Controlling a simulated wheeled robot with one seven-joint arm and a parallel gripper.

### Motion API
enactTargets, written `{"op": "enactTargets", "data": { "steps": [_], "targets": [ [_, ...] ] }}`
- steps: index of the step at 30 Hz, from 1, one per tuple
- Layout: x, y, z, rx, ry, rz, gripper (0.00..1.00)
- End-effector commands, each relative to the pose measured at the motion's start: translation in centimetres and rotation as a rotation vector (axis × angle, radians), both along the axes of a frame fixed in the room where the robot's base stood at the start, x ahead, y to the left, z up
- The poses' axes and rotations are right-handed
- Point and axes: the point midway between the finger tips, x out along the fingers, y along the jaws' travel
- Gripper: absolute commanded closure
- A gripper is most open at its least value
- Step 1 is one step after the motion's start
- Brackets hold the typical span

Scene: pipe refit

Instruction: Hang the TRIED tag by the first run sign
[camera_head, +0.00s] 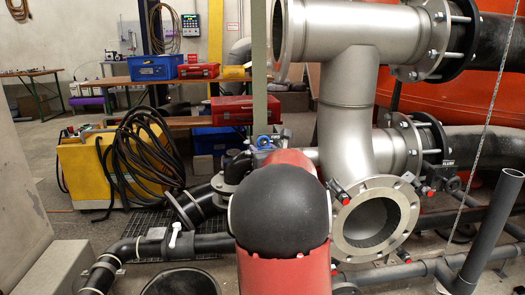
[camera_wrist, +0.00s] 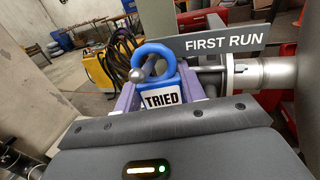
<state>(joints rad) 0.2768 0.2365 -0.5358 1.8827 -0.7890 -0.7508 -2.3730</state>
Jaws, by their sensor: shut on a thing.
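The TRIED tag (camera_wrist: 160,99) is a blue block with a white label and a blue hook-shaped loop on top. My gripper (camera_wrist: 159,88) is shut on its body, a purple-grey finger on each side. The loop stands upright, beside a small metal ball (camera_wrist: 137,75) at its left; I cannot tell whether a peg passes through the loop. The dark FIRST RUN sign (camera_wrist: 220,42) is just behind and right of the loop in the wrist view. In the head view the blue tag (camera_head: 263,142) shows small beyond my red and black arm, which hides most of the gripper.
A large steel pipe tee (camera_head: 348,130) with an open flange (camera_head: 374,222) stands close to the right of my arm. Black pipes (camera_head: 172,245) run low at the left. A yellow machine (camera_head: 88,172) with coiled black cable and a bench with toolboxes (camera_head: 152,67) stand behind.

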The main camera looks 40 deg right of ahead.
Motion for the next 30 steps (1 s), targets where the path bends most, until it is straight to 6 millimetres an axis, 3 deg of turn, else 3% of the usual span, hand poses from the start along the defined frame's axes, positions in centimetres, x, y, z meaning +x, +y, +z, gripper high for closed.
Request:
{"op": "enactTargets", "data": {
  "steps": [5, 6, 11, 20, 30],
  "targets": [
    [0.0, 0.0, 0.0, 0.000, 0.000, 0.000, 0.82],
    [0.0, 0.0, 0.0, 0.000, 0.000, 0.000, 0.55],
    [0.0, 0.0, 0.0, 0.000, 0.000, 0.000, 0.35],
    [-0.2, 0.1, 0.0, 0.000, 0.000, 0.000, 0.35],
    [-5.2, 1.5, 0.0, 0.001, -0.003, -0.001, 0.35]
  ]
}}
